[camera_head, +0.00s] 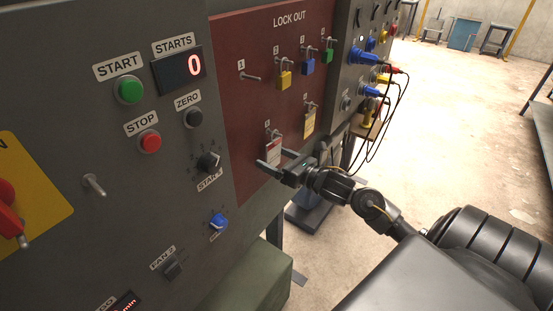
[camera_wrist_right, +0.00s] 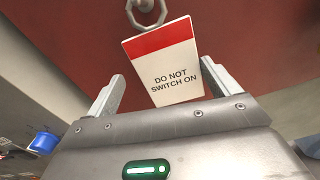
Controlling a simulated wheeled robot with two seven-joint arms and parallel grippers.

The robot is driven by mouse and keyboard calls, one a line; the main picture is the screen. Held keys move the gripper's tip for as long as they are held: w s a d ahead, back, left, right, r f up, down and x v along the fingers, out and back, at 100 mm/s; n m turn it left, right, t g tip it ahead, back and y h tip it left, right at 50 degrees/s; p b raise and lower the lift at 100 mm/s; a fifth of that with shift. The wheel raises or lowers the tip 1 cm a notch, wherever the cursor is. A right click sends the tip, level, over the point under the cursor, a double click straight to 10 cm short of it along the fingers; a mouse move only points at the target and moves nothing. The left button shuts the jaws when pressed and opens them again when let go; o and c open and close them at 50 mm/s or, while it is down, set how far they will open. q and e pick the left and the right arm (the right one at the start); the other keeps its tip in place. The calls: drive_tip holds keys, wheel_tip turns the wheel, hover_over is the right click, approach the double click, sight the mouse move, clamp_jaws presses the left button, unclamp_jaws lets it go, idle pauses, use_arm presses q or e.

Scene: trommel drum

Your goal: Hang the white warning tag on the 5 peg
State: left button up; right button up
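The white warning tag (camera_head: 273,151) with a red top band hangs at the lower left peg of the red lock-out board; that peg's number is too small to read surely. In the right wrist view the tag (camera_wrist_right: 163,68) reads "DO NOT SWITCH ON", slightly tilted, below a metal ring (camera_wrist_right: 147,10). My right gripper (camera_head: 272,160) is open in front of the board at the tag's lower part. In the wrist view its fingers (camera_wrist_right: 163,88) stand apart on either side of the tag, with gaps showing. My left gripper is not in view.
The red board (camera_head: 245,110) has an empty peg 1 (camera_head: 251,77), yellow (camera_head: 285,80), blue (camera_head: 308,66) and green (camera_head: 327,55) padlocks, and a yellowish tag (camera_head: 308,122) at lower right. Cables (camera_head: 395,100) hang to the right. A green box (camera_head: 255,275) stands below.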

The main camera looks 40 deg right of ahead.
drive_tip(key=b+v, duration=0.3)
drive_tip(key=v, duration=0.8)
drive_tip(key=shift+w, duration=0.1)
idle(0.4)
